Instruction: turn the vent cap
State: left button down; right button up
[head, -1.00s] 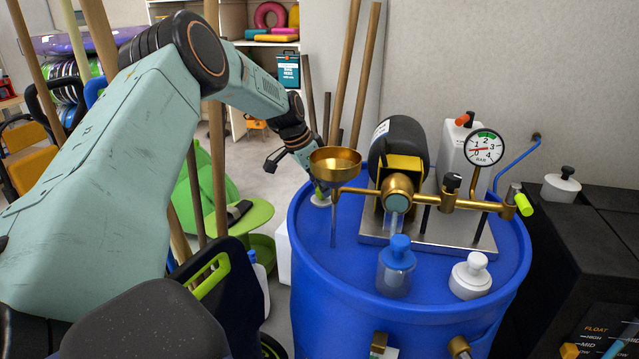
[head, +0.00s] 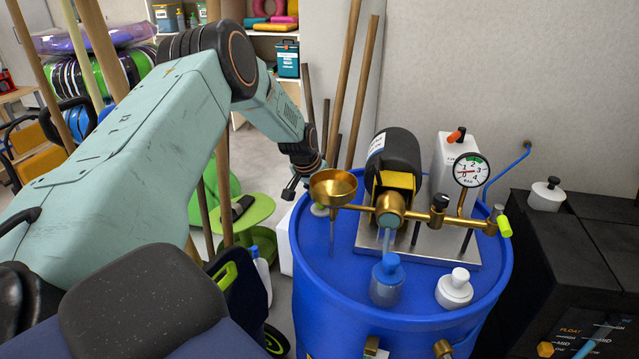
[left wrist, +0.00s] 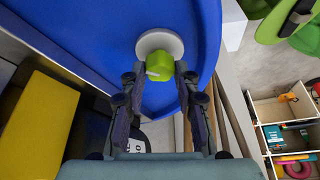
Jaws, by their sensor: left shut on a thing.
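The vent cap (left wrist: 160,67) is a lime-green angular knob on a round white base at the edge of the top of the blue drum (head: 345,262). In the left wrist view, my left gripper (left wrist: 160,74) has one finger on each side of the cap and is shut on it. In the head view, the white base (head: 319,210) shows just below the brass funnel, which hides the cap and most of my fingers. My right gripper is in neither view.
The brass funnel (head: 333,186) stands close beside my left wrist. Brass piping, a pressure gauge (head: 470,171), a black cylinder (head: 397,160), a blue-capped bottle (head: 387,281) and a white bottle (head: 454,289) crowd the drum top. Wooden poles (head: 352,85) stand behind it.

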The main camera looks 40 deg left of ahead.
pick_arm(q)
jog(key=shift+s+d+r+n+g+y+p, duration=0.15)
jog(key=shift+n+y+p, duration=0.25)
jog(key=shift+n+p, duration=1.45)
jog(key=shift+w+d+f+n+g+y+p, duration=0.1)
jog(key=shift+n+g+y+p, duration=0.25)
jog(key=shift+p, duration=2.75)
jog(key=shift+n+y+p, duration=0.25)
jog(key=shift+n+p, duration=0.05)
jog(key=shift+n, duration=0.3)
jog(key=shift+f+n+g+y, duration=0.2)
jog(key=shift+n+g+y, duration=0.2)
jog(key=shift+n, duration=1.1)
jog(key=c, duration=1.4)
grip_release()
jog(key=o, duration=0.4)
jog(key=shift+w, duration=0.2)
jog(key=shift+r, duration=0.15)
